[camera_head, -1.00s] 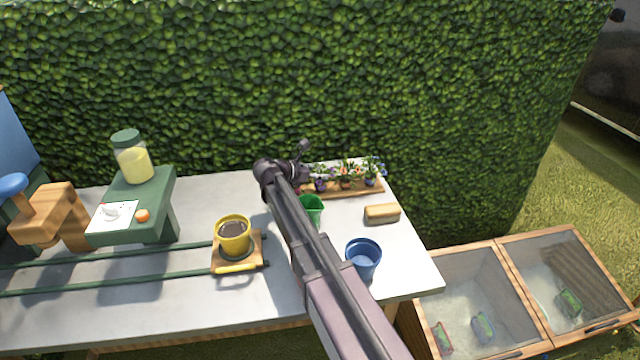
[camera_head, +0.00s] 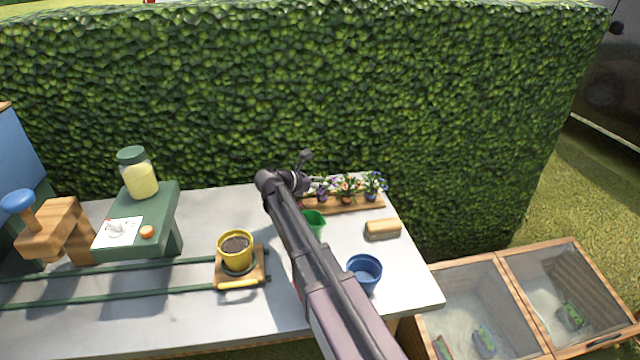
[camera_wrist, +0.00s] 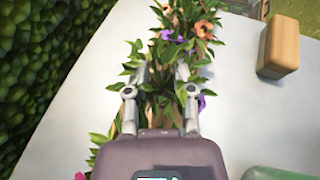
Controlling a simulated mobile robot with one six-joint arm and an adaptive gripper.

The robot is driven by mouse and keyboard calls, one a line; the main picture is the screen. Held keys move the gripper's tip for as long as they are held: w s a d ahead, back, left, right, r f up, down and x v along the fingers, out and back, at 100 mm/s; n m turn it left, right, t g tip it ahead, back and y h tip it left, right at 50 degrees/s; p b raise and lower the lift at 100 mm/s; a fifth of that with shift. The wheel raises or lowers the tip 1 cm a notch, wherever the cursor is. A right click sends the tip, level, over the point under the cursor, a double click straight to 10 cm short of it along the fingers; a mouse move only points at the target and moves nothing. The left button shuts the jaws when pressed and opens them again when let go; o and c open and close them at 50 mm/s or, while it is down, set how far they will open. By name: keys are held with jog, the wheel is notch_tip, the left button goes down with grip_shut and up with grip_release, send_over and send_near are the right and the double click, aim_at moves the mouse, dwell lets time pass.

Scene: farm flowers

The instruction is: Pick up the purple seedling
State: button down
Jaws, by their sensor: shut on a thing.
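The purple seedling (camera_head: 322,193) is at the left part of the flower row on the table, in the head view. My gripper (camera_head: 316,181) is at it, low over the row. In the wrist view my gripper (camera_wrist: 161,74) has its two fingers on either side of leafy green stems, shut on the purple seedling (camera_wrist: 165,36). Purple blooms show just beyond the fingertips and beside the right finger. Leaves hide the exact contact and the seedling's base, so I cannot tell whether it is clear of the wooden tray (camera_head: 345,208).
An orange-flowered seedling (camera_head: 348,184) and a blue one (camera_head: 374,184) stand close on the right. A green pot (camera_head: 314,222), a blue pot (camera_head: 364,272) and a tan block (camera_head: 383,229) are nearby. A yellow pot (camera_head: 237,252) sits on a rail carriage. The hedge rises behind.

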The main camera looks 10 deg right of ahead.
jog(key=shift+r+p, duration=3.65)
jog(key=shift+r, duration=0.35)
jog(key=shift+r, duration=0.1)
